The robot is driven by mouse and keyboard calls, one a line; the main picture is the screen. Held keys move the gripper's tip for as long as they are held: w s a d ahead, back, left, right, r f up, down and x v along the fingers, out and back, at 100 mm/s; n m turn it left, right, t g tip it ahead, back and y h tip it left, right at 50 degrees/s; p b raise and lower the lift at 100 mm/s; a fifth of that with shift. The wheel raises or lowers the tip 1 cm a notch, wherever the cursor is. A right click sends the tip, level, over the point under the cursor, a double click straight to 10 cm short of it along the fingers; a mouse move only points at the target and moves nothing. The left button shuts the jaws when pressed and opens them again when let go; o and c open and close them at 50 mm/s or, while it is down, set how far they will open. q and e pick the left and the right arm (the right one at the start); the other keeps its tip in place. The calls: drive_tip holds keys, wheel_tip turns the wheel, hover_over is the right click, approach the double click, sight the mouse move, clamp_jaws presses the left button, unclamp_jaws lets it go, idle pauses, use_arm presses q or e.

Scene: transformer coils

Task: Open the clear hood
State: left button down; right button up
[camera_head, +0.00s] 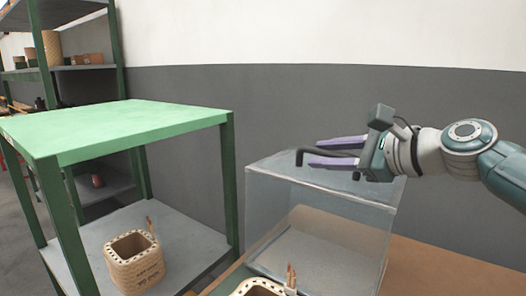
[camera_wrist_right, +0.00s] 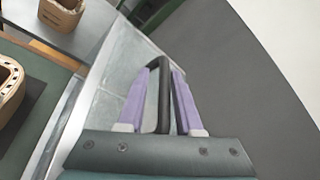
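The clear hood (camera_head: 318,208) is a see-through box standing shut on the brown bench at the centre right of the head view. A black bar handle (camera_head: 301,157) is on its top. My right gripper (camera_head: 314,155) reaches in from the right just above the hood's top, its two purple fingers on either side of the handle. In the right wrist view the handle (camera_wrist_right: 163,90) lies between the fingers (camera_wrist_right: 165,75), with a gap showing, so the gripper looks open. The hood's pale top (camera_wrist_right: 108,85) shows below. My left gripper is not in view.
A green-topped table (camera_head: 130,125) with a grey lower shelf stands at left, bearing a tan coil (camera_head: 135,265). Another coil (camera_head: 258,288) is at the bottom edge, in front of the hood. A grey wall (camera_head: 300,110) is behind. A shelf rack (camera_head: 90,68) stands back left.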

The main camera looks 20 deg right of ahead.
drive_tip(key=shift+o, duration=0.8)
drive_tip(key=p+v, duration=0.1)
drive_tip(key=v, duration=0.9)
